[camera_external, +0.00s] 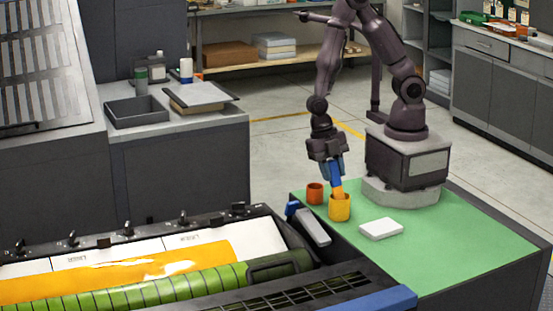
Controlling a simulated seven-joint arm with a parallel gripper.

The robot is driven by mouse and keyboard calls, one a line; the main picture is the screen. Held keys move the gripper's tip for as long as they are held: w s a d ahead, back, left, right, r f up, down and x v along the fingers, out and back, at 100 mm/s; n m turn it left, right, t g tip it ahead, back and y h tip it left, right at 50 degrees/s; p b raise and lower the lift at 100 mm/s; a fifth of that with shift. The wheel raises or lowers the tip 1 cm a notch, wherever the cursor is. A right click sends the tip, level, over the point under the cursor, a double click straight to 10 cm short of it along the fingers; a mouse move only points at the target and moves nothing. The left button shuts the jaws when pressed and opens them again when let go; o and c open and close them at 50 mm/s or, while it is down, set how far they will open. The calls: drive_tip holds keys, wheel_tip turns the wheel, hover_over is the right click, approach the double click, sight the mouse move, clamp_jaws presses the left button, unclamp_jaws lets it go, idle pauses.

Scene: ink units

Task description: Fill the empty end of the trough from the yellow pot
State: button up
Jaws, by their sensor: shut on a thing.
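The yellow pot (340,209) stands on the green mat in front of my arm. My gripper (331,160) is above it, pointing down, shut on a blue-handled spatula (335,173). The spatula's lower part is yellow-orange and reaches into the pot's mouth; its tip is hidden inside. The trough (262,242) runs along the machine at lower left. Yellow-orange ink (130,276) covers its left and middle, with pale patches near the middle. The right end, behind the dark end of the green roller, looks pale and bare of ink.
An orange-red pot (315,193) stands close left of the yellow pot. A white block (381,229) lies to its right on the green mat (450,245). A grey and blue part (309,224) sits between mat and trough. A green roller (150,292) lies along the trough's front.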

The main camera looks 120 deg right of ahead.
drive_tip(key=shift+r, duration=3.85)
drive_tip(key=shift+a, duration=0.2)
drive_tip(key=w+d+f+m+t+h, duration=0.15)
drive_tip(key=w+f+m, duration=0.25)
drive_tip(key=w+m, duration=0.55)
drive_tip(key=w+d+f+m+h, duration=0.2)
drive_tip(key=w+d+f+m, duration=0.15)
drive_tip(key=w+m, duration=0.55)
wheel_tip(320, 180, down, 10)
drive_tip(key=shift+w+a+f, duration=0.2)
drive_tip(key=shift+w+a, duration=0.15)
drive_tip(key=shift+a, duration=0.1)
drive_tip(key=shift+f+n+y, duration=0.25)
drive_tip(key=shift+f, duration=0.1)
